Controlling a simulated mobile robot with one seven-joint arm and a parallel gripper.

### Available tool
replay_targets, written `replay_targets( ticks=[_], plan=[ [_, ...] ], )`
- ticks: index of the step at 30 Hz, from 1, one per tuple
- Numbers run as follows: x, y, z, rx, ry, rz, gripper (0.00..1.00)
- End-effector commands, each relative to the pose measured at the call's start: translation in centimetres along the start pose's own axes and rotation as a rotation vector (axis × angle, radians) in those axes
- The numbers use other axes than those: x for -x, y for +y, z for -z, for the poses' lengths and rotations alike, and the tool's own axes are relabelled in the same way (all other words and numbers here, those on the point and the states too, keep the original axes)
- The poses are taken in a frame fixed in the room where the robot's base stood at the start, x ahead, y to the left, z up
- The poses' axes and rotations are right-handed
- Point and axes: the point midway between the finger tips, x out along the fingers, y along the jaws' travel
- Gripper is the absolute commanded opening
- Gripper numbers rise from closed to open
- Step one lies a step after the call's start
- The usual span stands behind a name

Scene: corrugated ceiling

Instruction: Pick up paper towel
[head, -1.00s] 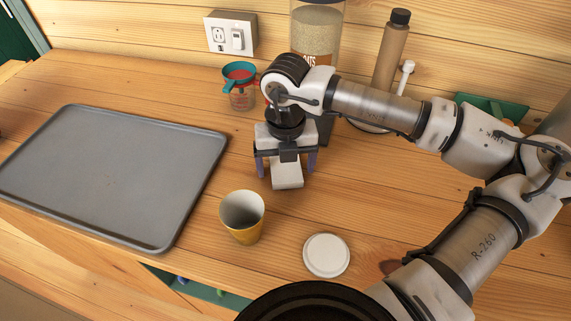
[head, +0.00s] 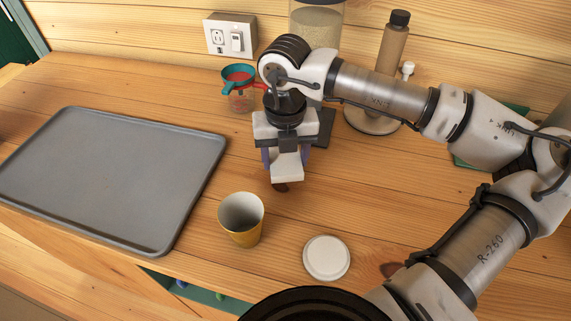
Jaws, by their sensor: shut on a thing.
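A small white block-like thing, which I take to be the paper towel (head: 287,166), is below my gripper's palm in the head view. My gripper (head: 286,157) points down over the middle of the counter, with its bluish fingers on either side of this white thing, shut on it. The thing's lower end seems a little above the wood, where a dark spot shows just under it. The palm hides its upper part.
A yellow cup (head: 241,228) and a white round lid (head: 326,258) stand in front. A grey tray (head: 110,205) lies left. Behind are a measuring cup with teal funnel (head: 239,76), a grain jar (head: 316,25) and a brown bottle (head: 392,45).

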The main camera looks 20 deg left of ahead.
Motion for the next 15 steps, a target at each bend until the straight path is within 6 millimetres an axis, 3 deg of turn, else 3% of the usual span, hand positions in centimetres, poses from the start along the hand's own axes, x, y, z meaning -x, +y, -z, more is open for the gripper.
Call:
replay_targets(
  ticks=[9, 15],
  plan=[
    [9.0, 0.0, -0.1, -0.002, -0.004, 0.003, 0.33],
    [13.8, 0.0, -0.1, -0.001, -0.002, 0.002, 0.33]
  ],
)
